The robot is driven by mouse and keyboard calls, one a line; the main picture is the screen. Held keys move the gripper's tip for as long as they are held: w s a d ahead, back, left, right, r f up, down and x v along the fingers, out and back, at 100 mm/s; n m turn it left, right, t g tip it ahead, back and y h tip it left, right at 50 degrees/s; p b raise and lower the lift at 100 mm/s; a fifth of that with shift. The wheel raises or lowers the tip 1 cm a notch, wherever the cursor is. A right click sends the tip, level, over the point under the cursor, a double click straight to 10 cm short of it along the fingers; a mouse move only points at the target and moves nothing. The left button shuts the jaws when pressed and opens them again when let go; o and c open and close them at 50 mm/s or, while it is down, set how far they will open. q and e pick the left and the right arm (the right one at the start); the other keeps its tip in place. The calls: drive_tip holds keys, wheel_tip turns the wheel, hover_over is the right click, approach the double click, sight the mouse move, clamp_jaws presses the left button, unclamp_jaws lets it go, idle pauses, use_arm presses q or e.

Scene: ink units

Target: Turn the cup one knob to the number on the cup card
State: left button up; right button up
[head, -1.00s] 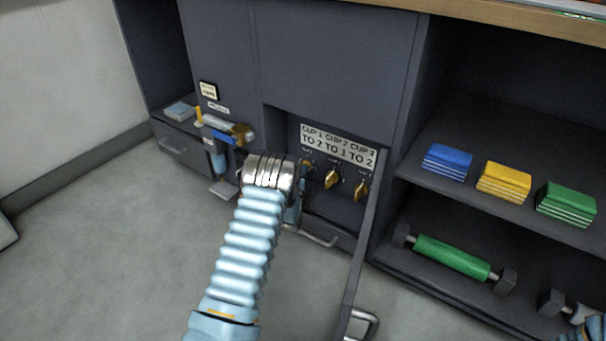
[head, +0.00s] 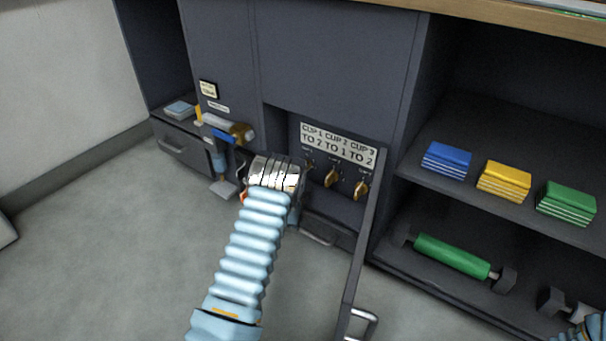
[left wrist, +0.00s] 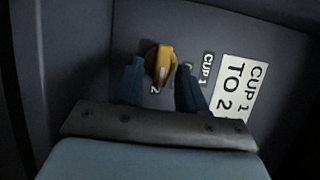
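The cup card (head: 338,143) is a white label above the knobs and reads "CUP 1 TO 2, CUP 2 TO 1, CUP 3 TO 2". Its cup 1 part (left wrist: 238,90) shows in the left wrist view. The yellow cup one knob (left wrist: 160,64) sits by a "2" mark and a "CUP 1" label. My left gripper (left wrist: 162,80) is open, its two dark fingers on either side of the knob's near end; contact cannot be told. In the head view my left arm hides most of this knob. The cup two knob (head: 331,178) and cup three knob (head: 361,189) are yellow.
An open door (head: 362,245) stands right of the knob recess. Shelves at right hold blue (head: 447,160), yellow (head: 503,181) and green (head: 566,203) blocks and a green roller (head: 452,255). Part of my right arm shows at the lower right corner.

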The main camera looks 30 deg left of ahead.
use_arm(q)
drive_tip(key=p+v, duration=0.2)
drive_tip(key=v, duration=1.1)
drive_tip(key=shift+s, duration=0.35)
drive_tip(key=shift+d, duration=0.15)
